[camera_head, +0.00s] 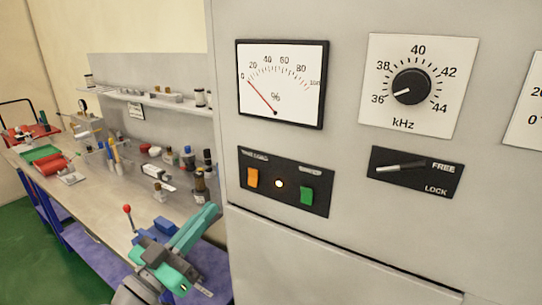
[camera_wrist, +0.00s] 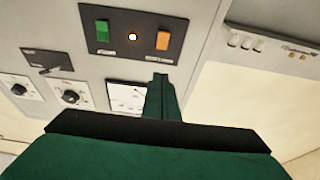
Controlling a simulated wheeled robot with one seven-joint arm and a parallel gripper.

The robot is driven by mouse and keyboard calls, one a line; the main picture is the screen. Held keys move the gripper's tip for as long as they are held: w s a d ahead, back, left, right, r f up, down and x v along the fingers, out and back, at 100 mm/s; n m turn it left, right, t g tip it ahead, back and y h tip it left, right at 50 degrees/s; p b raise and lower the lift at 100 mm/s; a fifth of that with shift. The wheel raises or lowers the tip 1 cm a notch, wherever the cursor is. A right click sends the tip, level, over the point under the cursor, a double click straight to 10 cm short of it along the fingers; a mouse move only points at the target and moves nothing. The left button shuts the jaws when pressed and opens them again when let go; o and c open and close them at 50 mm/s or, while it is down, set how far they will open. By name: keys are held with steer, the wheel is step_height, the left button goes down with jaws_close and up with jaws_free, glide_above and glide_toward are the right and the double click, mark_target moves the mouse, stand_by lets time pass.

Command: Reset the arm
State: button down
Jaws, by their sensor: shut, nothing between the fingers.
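My gripper (camera_head: 211,209) is at the bottom of the head view, in front of the workbench and just left of the grey cabinet (camera_head: 350,243). Its teal fingers point up and to the right. In the wrist view my gripper (camera_wrist: 160,77) shows dark green fingers pressed together, with nothing between them. The tips appear apart from the cabinet front, though the exact gap is hard to tell. The button panel (camera_head: 285,196) has an orange switch (camera_head: 252,178), a lit lamp (camera_head: 280,184) and a green switch (camera_head: 306,195).
A percent meter (camera_head: 300,95), a kHz dial (camera_head: 411,87) and a FREE/LOCK lever (camera_head: 400,167) are on the cabinet. The workbench (camera_head: 110,205) at left holds bottles, tools and a red-knobbed lever (camera_head: 127,209). A shelf (camera_head: 150,101) runs above it. Green floor (camera_head: 45,265) shows at lower left.

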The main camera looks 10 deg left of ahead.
steer(key=s+d+f+n+g+y, duration=0.1)
steer(key=s+d+f+n+y, duration=0.15)
steer(key=f, duration=0.85)
steer(key=s+d+f+n+y, duration=0.1)
steer(key=d+f+n+y, duration=0.25)
steer(key=f, duration=0.65)
steer(key=s+d+f+n+g+y, duration=0.1)
steer(key=s+d+f+n+y, duration=0.15)
steer(key=f, duration=0.85)
steer(key=s+d+f+g+y, duration=0.1)
steer(key=s+d+f, duration=0.25)
steer(key=s, duration=0.35)
steer(key=s+d+f+g+y, duration=0.1)
steer(key=s+d+f, duration=0.2)
steer(key=s+f, duration=0.25)
steer(key=s+d+r+m+h, duration=0.1)
steer(key=s+d+m, duration=0.1)
steer(key=s, duration=0.5)
steer(key=s+d+r+m+h, duration=0.1)
steer(key=s+d+m, duration=0.1)
steer(key=s, duration=0.6)
steer(key=shift+s+d+r, duration=0.25)
steer(key=shift+d, duration=0.65)
steer(key=shift+h, duration=0.25)
